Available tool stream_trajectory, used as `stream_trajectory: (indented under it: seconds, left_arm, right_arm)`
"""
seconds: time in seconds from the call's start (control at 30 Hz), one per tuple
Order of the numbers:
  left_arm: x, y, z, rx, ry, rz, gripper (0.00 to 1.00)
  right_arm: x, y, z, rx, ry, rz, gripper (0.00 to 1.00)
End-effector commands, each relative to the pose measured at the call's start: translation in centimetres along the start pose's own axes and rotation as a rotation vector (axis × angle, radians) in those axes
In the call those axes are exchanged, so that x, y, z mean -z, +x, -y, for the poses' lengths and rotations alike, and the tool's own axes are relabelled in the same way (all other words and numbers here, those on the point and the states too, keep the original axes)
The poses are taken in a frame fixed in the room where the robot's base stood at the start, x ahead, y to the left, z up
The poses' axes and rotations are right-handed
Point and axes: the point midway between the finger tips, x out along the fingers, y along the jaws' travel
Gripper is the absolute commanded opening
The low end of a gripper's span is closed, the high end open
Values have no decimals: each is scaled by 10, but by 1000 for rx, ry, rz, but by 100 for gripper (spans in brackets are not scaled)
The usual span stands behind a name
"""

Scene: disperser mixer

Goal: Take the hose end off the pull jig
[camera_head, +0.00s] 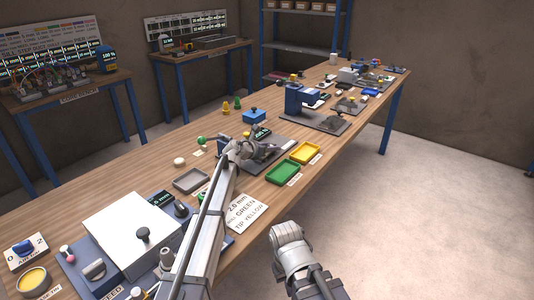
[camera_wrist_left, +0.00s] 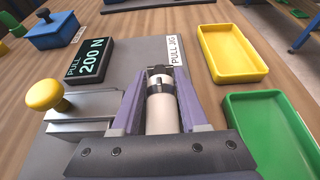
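The pull jig (camera_wrist_left: 125,75) is a grey plate with a "PULL JIG" label, a metal block with a yellow knob (camera_wrist_left: 45,95) and a "PULL 200 N" display (camera_wrist_left: 90,60). The pale hose end (camera_wrist_left: 162,112) with a dark band lies between the two purple fingers of my left gripper (camera_wrist_left: 160,74). The fingers appear to close on its sides. In the head view my left gripper (camera_head: 237,150) is over the jig plate (camera_head: 283,150), and the hose end is hard to make out. My right gripper (camera_head: 287,236) hangs beyond the table's front edge, away from the jig; its fingers are unclear.
A yellow tray (camera_head: 305,153) and a green tray (camera_head: 286,175) sit right of the jig. A grey tray (camera_head: 190,180) and a white instruction card (camera_head: 241,213) lie nearer. A blue device (camera_head: 300,97) stands farther along the table. A white box (camera_head: 120,235) stands at the near left.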

Motion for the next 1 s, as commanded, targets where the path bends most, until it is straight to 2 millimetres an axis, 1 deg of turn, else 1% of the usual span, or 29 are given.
stream_trajectory:
  seconds: [0.03,0.23,0.27,0.73,0.87,1.0]
  left_arm:
    - [0,0,0,0,0,0,24]
    - [0,0,0,0,0,0,1]
    - [0,0,0,0,0,0,0]
    - [-2,-1,0,0,0,0,0]
    - [-10,-4,0,0,0,0,0]
    - [-23,-10,0,0,0,0,0]
  right_arm:
    - [0,0,0,0,0,0,0]
    - [0,0,0,0,0,0,0]
    - [0,0,0,0,0,0,0]
    - [0,-3,0,0,0,0,0]
    - [-1,-10,-1,0,0,0,0]
    - [-2,-25,-2,0,0,0,0]
